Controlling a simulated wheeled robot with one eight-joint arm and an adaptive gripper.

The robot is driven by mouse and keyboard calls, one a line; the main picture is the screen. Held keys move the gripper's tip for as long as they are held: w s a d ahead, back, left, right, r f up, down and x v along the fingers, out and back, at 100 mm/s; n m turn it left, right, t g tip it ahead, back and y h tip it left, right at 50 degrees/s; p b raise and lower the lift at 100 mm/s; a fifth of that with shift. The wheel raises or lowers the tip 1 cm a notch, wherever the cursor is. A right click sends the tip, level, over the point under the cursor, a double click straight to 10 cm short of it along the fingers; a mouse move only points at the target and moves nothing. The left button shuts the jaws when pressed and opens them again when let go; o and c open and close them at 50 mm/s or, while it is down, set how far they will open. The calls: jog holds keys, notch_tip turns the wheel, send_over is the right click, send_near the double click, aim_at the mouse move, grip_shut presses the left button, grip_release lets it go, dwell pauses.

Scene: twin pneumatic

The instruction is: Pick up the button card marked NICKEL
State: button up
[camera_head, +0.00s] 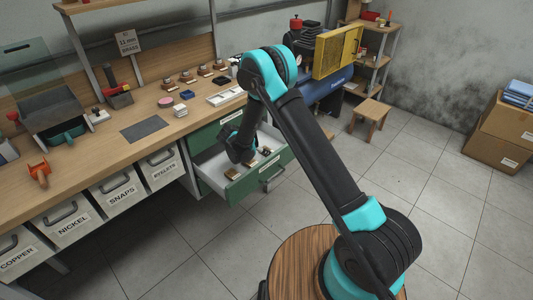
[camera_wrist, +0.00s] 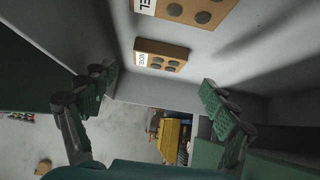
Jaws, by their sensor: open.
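An open green drawer (camera_head: 268,180) with a pale inside holds several small tan button cards. One card (camera_head: 232,174) lies near its front left, another (camera_head: 265,150) toward the right. My gripper (camera_head: 238,152) reaches down into the drawer. In the wrist view my gripper (camera_wrist: 158,106) is open and empty, its green-padded fingers wide apart. A tan card (camera_wrist: 161,56) with dark round buttons lies beyond the fingers; its white label is too small to read surely. A second card (camera_wrist: 190,12) is cut off by the top edge, its label showing only "EL".
The drawer's walls surround my gripper closely. A stool (camera_head: 369,116) stands behind right. The tiled floor on the right is mostly clear.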

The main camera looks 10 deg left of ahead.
jog(key=x, duration=0.4)
jog(key=shift+d+f, duration=0.15)
jog(key=shift+f, duration=0.1)
jog(key=shift+c, duration=0.6)
jog(key=c, duration=1.1)
jog(key=shift+r, duration=0.1)
